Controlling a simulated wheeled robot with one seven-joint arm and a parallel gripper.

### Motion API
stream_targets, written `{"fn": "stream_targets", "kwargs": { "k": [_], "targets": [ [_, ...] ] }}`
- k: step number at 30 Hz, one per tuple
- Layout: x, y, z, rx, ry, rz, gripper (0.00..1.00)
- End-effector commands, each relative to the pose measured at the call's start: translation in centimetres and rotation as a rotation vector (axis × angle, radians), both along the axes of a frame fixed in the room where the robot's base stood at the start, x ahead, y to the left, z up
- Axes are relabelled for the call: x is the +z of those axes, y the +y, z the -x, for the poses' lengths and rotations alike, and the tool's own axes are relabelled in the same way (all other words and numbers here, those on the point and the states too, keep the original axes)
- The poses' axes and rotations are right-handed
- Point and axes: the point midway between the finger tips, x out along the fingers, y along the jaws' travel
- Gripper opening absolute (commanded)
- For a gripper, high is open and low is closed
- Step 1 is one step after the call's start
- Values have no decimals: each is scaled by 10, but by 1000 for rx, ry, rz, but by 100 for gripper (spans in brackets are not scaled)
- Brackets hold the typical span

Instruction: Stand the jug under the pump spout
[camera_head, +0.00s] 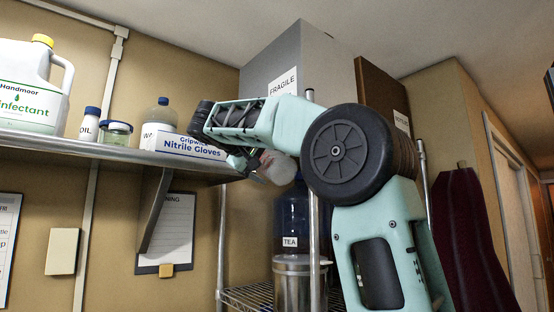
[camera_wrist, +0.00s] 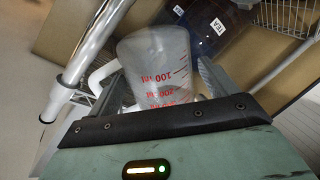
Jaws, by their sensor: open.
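A clear jug with red measuring marks (camera_wrist: 158,62) fills the middle of the wrist view, its white handle (camera_wrist: 103,76) at the left. In the head view the jug (camera_head: 277,168) shows as a pale translucent shape beside my gripper (camera_head: 246,162). My gripper (camera_wrist: 160,88) is open, with the jug in front of or between its fingers; whether they touch it I cannot tell. I cannot make out a pump spout in either view.
A blue vessel labelled TEA (camera_head: 291,218) stands on a metal pot (camera_head: 299,284) on a wire rack (camera_head: 249,296), behind my arm. A wall shelf (camera_head: 110,151) at left carries a glove box (camera_head: 186,146) and several bottles. Metal posts (camera_head: 314,240) stand close to my arm.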

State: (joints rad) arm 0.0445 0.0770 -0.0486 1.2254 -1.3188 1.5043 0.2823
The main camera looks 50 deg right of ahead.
Motion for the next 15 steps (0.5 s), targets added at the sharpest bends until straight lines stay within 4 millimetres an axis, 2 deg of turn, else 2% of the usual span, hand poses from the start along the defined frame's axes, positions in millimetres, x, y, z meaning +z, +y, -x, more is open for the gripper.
{"fn": "stream_targets", "kwargs": {
  "k": [7,15],
  "targets": [
    [-4,-36,1,-3,3,-1,85],
    [-9,-43,0,0,0,-1,85]
  ]
}}
